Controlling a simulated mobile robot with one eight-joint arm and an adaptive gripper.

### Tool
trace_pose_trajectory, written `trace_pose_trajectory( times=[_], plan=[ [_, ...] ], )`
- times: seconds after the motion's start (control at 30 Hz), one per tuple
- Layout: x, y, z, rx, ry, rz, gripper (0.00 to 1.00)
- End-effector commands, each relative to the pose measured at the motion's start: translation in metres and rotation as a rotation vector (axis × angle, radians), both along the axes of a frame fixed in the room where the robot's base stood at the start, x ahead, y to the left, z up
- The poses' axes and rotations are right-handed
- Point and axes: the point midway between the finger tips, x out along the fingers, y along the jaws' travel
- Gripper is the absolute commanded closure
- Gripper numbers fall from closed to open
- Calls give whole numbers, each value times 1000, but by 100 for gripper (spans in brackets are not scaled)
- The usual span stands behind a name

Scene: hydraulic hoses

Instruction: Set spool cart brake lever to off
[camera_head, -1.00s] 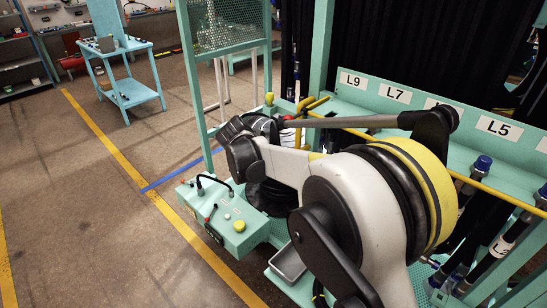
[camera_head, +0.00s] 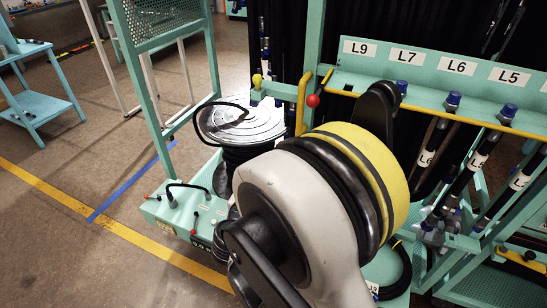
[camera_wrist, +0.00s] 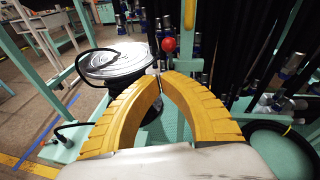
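A lever with a red ball knob (camera_head: 313,100) stands by a yellow upright post (camera_head: 303,104) at the right of the hose spool (camera_head: 243,122). The knob also shows in the wrist view (camera_wrist: 169,45), just above and beyond my fingertips, apart from them. Which marked position the lever is in cannot be read. The spool has a pale ridged top with a black hose looped over it. My gripper (camera_wrist: 160,77) has yellow ribbed fingers arched together, their tips nearly meeting, with nothing visibly held. In the head view my arm hides the gripper.
A rack with labels L9 to L5 and hanging hoses (camera_head: 470,165) stands at the right. A mesh-panelled green frame (camera_head: 150,70) stands at the left.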

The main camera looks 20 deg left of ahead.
Motion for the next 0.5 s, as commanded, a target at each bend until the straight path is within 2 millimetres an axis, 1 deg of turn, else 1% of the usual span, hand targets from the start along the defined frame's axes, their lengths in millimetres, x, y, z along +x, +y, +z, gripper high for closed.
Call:
trace_pose_trajectory(
  times=[0.03,0.1,0.17,0.23,0.37,0.5],
  plan=[
    [-5,-7,-9,15,32,-23,100],
    [-7,-13,-17,27,61,-44,100],
    [-4,-15,-21,30,67,-51,100],
    [4,-15,-23,30,68,-52,100],
    [26,-14,-31,31,67,-52,100],
    [56,-12,-40,29,66,-52,100]
  ],
)
